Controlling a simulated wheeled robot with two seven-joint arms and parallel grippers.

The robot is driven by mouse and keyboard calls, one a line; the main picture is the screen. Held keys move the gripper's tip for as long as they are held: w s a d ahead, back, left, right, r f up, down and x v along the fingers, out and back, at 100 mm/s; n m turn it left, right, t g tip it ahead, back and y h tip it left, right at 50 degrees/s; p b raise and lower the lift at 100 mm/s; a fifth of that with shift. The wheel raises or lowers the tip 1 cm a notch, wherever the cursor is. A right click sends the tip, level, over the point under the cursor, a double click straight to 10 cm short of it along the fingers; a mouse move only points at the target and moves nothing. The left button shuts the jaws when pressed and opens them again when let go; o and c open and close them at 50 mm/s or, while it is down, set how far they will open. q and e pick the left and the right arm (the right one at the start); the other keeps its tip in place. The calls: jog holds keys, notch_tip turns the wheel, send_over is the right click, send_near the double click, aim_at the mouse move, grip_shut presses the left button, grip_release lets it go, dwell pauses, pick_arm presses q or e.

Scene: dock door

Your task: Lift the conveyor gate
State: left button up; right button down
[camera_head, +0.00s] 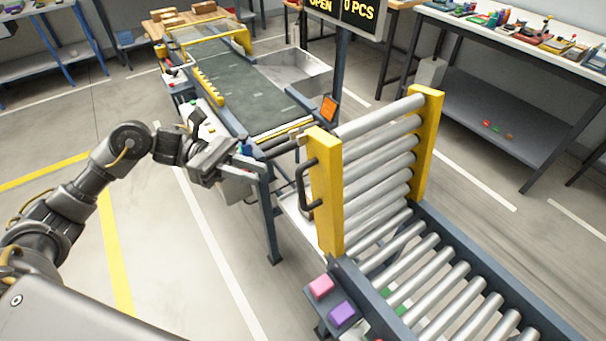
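The conveyor gate (325,195) is a roller section with yellow side rails. It stands raised, steeply tilted up from the near roller conveyor, with a gap between it and the belt conveyor. A black handle (303,187) sits on its left yellow rail. My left gripper (250,165) is left of the gate, beside the near end of the belt conveyor. It is apart from the handle, and I cannot make out whether its fingers are open or shut. My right gripper is not in view.
The belt conveyor (250,95) runs away behind the gate. The fixed roller conveyor (455,285) fills the lower right. A sign above (345,10) reads OPEN and 0 PCS. Pink (320,287) and purple (342,313) blocks lie near the gate's base. Floor at left is clear.

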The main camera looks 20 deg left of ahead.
aim_at(301, 188)
pick_arm(q)
jog(key=shift+s+d+p, duration=0.15)
jog(key=shift+d+p, duration=0.7)
jog(key=shift+d, duration=0.95)
jog(key=shift+s+d+p, duration=0.2)
jog(key=shift+d+p, duration=0.7)
jog(key=shift+d, duration=0.95)
jog(key=shift+s+d+p, duration=0.15)
jog(key=shift+d+p, duration=0.7)
jog(key=shift+d, duration=0.95)
jog(key=shift+c, duration=0.2)
grip_shut()
